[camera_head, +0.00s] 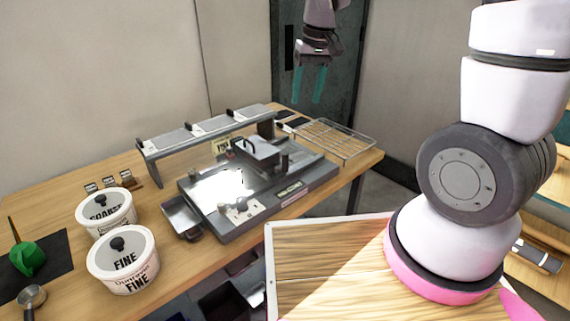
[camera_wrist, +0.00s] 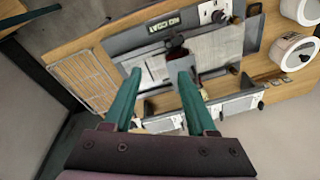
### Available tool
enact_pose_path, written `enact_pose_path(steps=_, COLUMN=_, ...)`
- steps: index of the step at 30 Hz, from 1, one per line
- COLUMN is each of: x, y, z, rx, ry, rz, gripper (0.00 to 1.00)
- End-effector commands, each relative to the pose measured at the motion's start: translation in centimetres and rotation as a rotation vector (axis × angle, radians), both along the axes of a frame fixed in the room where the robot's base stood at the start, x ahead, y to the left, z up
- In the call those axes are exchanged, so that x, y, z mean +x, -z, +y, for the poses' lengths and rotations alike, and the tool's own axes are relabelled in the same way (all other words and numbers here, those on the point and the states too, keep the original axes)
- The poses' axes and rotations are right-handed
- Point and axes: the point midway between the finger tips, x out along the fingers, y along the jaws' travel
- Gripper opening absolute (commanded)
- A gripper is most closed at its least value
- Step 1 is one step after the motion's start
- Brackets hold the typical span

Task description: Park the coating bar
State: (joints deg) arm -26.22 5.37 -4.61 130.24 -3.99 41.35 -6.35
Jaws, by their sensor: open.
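The coating machine (camera_head: 235,222) is a grey flat-bed unit on the wooden bench; it also shows in the wrist view (camera_wrist: 160,38). A grey block with a dark handle (camera_head: 262,151) sits across its bed towards the right end; it looks like the coating bar. In the wrist view this block (camera_wrist: 184,62) is just beyond my fingers, partly hidden by the right one. My gripper (camera_head: 308,84) has teal fingers, is open and empty, and hangs above and behind the machine's right end. The fingers also show in the wrist view (camera_wrist: 159,74).
A long raised grey rack (camera_head: 152,150) with several dark handles stands behind the machine. A wire rack (camera_head: 335,140) lies at the right. Two white tubs, COARSE (camera_head: 106,213) and FINE (camera_head: 123,262), stand at the left, near a green object (camera_head: 28,258). A metal tray (camera_head: 182,216) adjoins the machine.

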Motion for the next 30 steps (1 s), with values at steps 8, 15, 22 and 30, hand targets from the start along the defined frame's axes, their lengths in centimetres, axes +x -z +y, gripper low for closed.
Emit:
enact_pose_path(steps=8, x=0.2, y=8.8, z=4.7, rx=-0.109, ry=-0.188, rz=0.098, gripper=0.57)
enact_pose_path(steps=15, x=0.1, y=11.1, z=5.3, rx=-0.13, ry=-0.221, rz=0.113, gripper=0.57)
enact_pose_path(steps=22, x=0.0, y=15.1, z=5.3, rx=-0.13, ry=-0.221, rz=0.115, gripper=0.57)
enact_pose_path(steps=30, x=0.1, y=19.6, z=5.2, rx=-0.129, ry=-0.219, rz=0.112, gripper=0.57)
